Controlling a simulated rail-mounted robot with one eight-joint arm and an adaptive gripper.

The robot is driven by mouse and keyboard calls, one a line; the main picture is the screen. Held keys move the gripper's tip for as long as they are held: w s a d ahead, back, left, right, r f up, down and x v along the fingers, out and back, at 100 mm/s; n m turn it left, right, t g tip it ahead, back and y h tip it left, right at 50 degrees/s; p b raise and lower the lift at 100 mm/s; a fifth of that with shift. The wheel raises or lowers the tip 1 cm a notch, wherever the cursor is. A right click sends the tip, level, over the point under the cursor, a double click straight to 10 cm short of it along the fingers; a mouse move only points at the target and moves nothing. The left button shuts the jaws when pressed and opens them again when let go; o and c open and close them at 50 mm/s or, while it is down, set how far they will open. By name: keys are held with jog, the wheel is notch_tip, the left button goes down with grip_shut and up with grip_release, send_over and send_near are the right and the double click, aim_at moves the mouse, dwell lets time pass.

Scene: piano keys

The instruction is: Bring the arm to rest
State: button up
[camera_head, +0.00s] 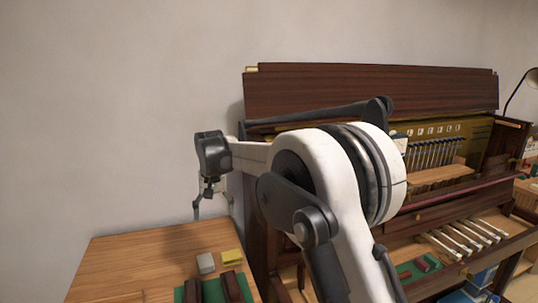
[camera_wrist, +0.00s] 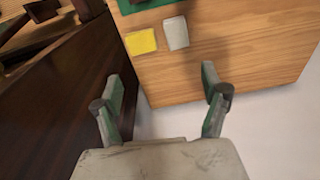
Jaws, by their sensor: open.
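My gripper (camera_wrist: 163,98) is open and empty in the wrist view, its two green-and-grey fingers wide apart. It hangs beside the back edge of a small wooden table (camera_wrist: 245,50), with white wall between and beyond the fingers. In the head view my gripper (camera_head: 212,200) is small and partly hidden, hanging down from the wrist in front of the wall, above the far right corner of the wooden table (camera_head: 130,262). My white arm fills the middle of the head view and covers part of the piano (camera_head: 370,88).
The opened piano shows a row of hammers (camera_head: 435,153) and several loose keys (camera_head: 465,238). On the table lie a yellow block (camera_head: 231,256), a grey block (camera_head: 205,263) and a green mat (camera_head: 180,294) with dark red blocks. The piano's side (camera_wrist: 60,110) is close left of the gripper in the wrist view.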

jog(key=s+d+r+m+t, duration=0.1)
jog(key=s+d+r, duration=0.3)
jog(key=s+d, duration=0.3)
jog(key=s+d+r+t, duration=0.1)
jog(key=s+d+r, duration=0.35)
jog(key=d, duration=0.45)
jog(key=s+d+r+m+t, duration=0.1)
jog(key=s+d+r, duration=0.4)
jog(key=d, duration=0.3)
jog(key=s+d+f+t, duration=0.1)
jog(key=s+d+f, duration=0.2)
jog(key=s, duration=0.4)
jog(key=s+d+f+t, duration=0.1)
jog(key=s+d+f, duration=0.2)
jog(key=s+d, duration=0.3)
jog(key=s+d+f+m+t, duration=0.1)
jog(key=s+d+f, duration=0.2)
jog(key=s, duration=0.7)
jog(key=shift+s+d+h, duration=0.25)
jog(key=shift+d+h, duration=0.05)
jog(key=shift+d, duration=0.45)
jog(key=shift+c, duration=0.3)
jog(key=shift+c, duration=1)
jog(key=shift+r, duration=0.1)
